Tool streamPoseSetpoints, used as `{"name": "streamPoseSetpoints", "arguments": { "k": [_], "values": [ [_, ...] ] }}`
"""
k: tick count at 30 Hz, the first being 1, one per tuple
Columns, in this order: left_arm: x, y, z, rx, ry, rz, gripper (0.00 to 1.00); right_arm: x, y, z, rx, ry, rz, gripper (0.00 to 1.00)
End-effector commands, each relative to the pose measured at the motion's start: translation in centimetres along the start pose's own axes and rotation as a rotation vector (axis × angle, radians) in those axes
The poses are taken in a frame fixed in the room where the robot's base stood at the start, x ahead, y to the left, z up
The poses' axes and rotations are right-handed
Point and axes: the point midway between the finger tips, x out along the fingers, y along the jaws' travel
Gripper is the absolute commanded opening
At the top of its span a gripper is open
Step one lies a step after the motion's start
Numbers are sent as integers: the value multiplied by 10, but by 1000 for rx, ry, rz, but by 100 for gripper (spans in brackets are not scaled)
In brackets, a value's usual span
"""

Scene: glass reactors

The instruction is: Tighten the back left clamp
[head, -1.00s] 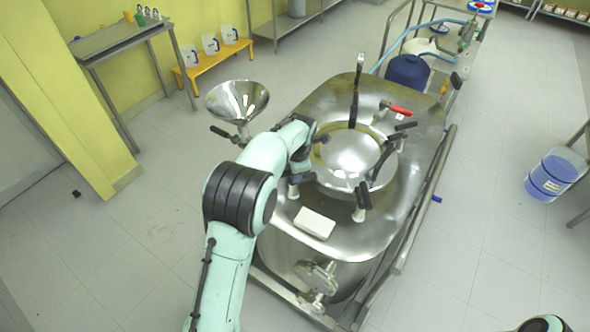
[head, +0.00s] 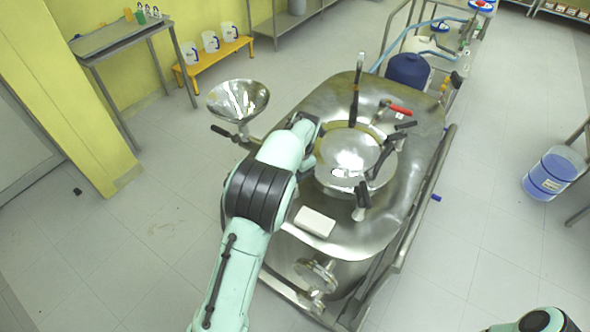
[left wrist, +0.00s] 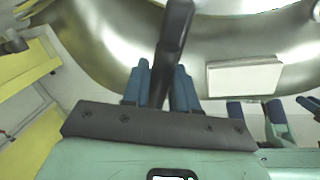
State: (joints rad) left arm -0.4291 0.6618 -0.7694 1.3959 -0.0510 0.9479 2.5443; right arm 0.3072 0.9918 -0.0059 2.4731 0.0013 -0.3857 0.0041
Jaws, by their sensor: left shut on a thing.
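The steel reactor (head: 300,270) stands in the middle of the head view, with a round shiny lid (head: 350,150) ringed by black-handled clamps. My left arm reaches over its left side and hides the clamps there. In the left wrist view my left gripper (left wrist: 162,88) has its blue fingers shut around a black clamp handle (left wrist: 176,35). The handle runs up from between the fingers toward the steel rim. In the head view the fingers are hidden behind the arm. Only a teal part of my right arm shows at the lower right; its gripper is out of sight.
A white block (head: 314,222) lies on the reactor's front top, also in the left wrist view (left wrist: 244,76). A steel funnel (head: 238,100) stands left of the lid. A tall black-handled lever (head: 356,95) and a red handle (head: 400,109) stand behind it.

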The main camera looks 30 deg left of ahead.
Motion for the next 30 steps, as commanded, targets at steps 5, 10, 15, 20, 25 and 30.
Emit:
{"name": "streamPoseSetpoints", "arguments": {
  "k": [5, 10, 15, 20, 25, 30],
  "values": [
    [3, -3, -1, 0, 7, -7, 47, 0, 0, 0, 0, -1, 0, 48],
    [2, -2, -1, 0, 4, -4, 48, 0, 0, 0, 0, 0, 0, 48],
    [-1, -1, 0, 0, 1, -2, 48, 0, 0, 0, 0, 0, 0, 48],
    [-22, -1, 1, 1, -3, -1, 48, -1, -1, -1, 0, 1, 0, 48],
    [-60, -1, 2, 1, -5, -1, 48, -4, -2, -3, -1, 4, -1, 48],
    [-97, -1, 1, 1, -2, -1, 48, -7, -5, -6, -3, 8, -3, 48]
  ]
}}
